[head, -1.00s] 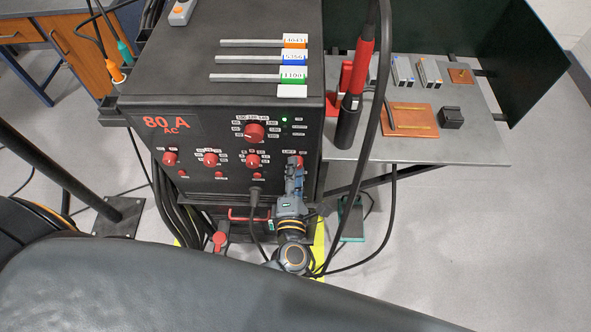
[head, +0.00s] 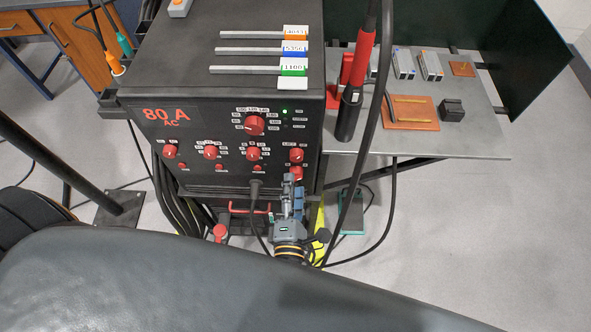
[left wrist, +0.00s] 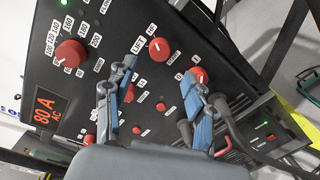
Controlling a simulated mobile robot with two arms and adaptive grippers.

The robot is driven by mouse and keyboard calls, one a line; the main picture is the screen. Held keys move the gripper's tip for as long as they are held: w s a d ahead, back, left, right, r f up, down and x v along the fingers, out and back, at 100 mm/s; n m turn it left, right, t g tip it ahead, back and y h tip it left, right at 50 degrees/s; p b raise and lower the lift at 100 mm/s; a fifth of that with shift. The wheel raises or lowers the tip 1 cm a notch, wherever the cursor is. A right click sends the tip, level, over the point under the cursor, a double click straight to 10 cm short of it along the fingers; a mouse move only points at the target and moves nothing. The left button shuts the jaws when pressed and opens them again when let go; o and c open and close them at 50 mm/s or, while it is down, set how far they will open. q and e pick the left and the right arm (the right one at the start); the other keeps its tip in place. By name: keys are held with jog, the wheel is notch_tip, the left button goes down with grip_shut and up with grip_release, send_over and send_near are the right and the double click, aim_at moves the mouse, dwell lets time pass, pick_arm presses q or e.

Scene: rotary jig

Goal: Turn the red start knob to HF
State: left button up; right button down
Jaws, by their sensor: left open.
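The red start knob (head: 296,155) is on the right side of the black welder's front panel. In the left wrist view the same knob (left wrist: 158,49) has a LIFT label on its left and an HF label above. Another red knob (left wrist: 197,76) shows behind the tip of the right finger. My right gripper is not in view.
A large red current knob (head: 255,124) and several smaller red knobs share the panel. A black cable plug (head: 255,187) sticks out close to the left of my gripper. A hanging black cable passes to the right. A grey side table (head: 470,145) holds small parts.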

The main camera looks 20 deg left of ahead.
pick_arm(q)
jog(key=shift+v, duration=2.4)
